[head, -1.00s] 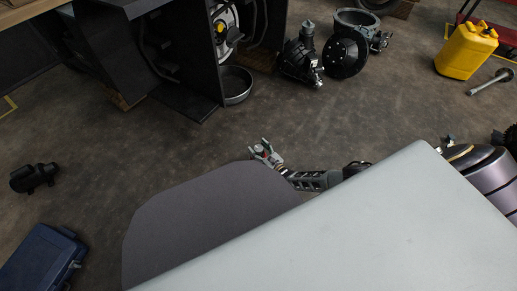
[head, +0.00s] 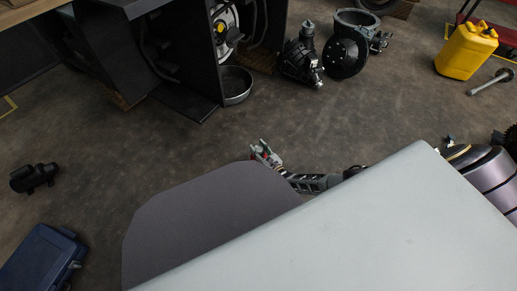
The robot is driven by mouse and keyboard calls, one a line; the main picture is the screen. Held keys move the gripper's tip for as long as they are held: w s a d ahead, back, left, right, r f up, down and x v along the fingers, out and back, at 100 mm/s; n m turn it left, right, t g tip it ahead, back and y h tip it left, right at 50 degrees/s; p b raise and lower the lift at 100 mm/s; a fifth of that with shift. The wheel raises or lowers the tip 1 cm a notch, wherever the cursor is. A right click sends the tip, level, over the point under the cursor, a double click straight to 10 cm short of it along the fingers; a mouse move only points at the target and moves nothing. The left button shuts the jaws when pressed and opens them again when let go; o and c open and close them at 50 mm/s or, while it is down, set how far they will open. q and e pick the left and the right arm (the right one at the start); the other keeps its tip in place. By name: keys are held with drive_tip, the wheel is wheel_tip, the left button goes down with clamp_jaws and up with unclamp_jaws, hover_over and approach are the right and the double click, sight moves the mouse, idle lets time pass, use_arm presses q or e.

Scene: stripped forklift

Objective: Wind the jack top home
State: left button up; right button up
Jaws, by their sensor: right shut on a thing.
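My right gripper (head: 263,151) is low over the floor, just past the far edge of my own grey base, in the middle of the view. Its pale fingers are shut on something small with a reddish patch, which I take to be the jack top. The fingers and wrist hide most of it. I cannot make out the jack's body or how far down the top sits. My left gripper is not in view.
A blue case (head: 40,262) is at lower left. Floor around the gripper is clear.

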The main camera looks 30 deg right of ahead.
sight(259, 148)
drive_tip(key=shift+m+h, duration=1.3)
drive_tip(key=shift+h, duration=0.8)
drive_tip(key=shift+m+h, duration=0.9)
drive_tip(key=shift+h, duration=0.5)
drive_tip(key=shift+m+g+h, duration=0.7)
drive_tip(key=shift+m+h, duration=0.3)
drive_tip(key=shift+h, duration=0.5)
drive_tip(key=shift+m+g+h, duration=0.3)
drive_tip(key=shift+m+h, duration=0.2)
drive_tip(key=shift+h, duration=0.2)
drive_tip(key=o, duration=1)
drive_tip(key=shift+o, duration=0.2)
drive_tip(key=shift+r, duration=0.25)
drive_tip(key=shift+r, duration=4.75)
